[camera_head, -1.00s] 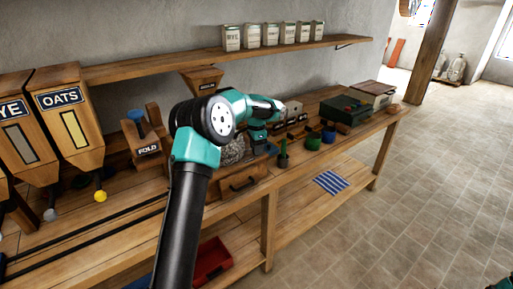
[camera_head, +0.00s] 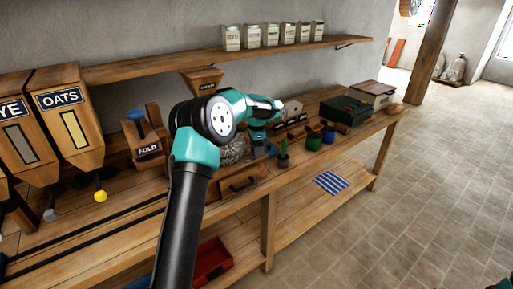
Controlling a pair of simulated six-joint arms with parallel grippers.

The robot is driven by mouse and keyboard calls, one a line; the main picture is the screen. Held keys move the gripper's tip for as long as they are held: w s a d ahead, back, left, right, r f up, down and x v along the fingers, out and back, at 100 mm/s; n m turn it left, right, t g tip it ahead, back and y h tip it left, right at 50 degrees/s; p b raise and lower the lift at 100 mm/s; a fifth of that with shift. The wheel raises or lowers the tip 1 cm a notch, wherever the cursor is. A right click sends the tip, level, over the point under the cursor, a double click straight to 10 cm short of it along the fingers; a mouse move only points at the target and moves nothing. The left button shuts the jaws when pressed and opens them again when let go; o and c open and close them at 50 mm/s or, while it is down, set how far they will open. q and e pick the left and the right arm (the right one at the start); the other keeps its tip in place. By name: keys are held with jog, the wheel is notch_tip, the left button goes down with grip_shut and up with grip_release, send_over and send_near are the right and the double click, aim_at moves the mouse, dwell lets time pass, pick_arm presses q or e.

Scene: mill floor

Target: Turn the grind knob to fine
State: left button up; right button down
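The mill stands on the bench behind my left arm. Its wooden hopper (camera_head: 203,78), grey speckled stone (camera_head: 234,153) and drawer front (camera_head: 241,184) show past the arm. I cannot make out the grind knob or its marks; my arm covers part of the mill. My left gripper (camera_head: 266,148) points down and away, just right of the stone, near the bench top. Its fingers are small and dark, so I cannot tell whether they are open. My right gripper is not in view.
Left of the mill are a FOLD box (camera_head: 149,150) with a blue-topped piece and the OATS bin (camera_head: 66,118). Small pots (camera_head: 313,140) and a green box (camera_head: 344,111) stand to the right. A shelf (camera_head: 150,67) with tins runs above.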

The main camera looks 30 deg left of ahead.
pick_arm(q)
notch_tip(320, 180, up, 17)
jog(key=shift+r, duration=0.2)
dwell(0.7)
dwell(0.4)
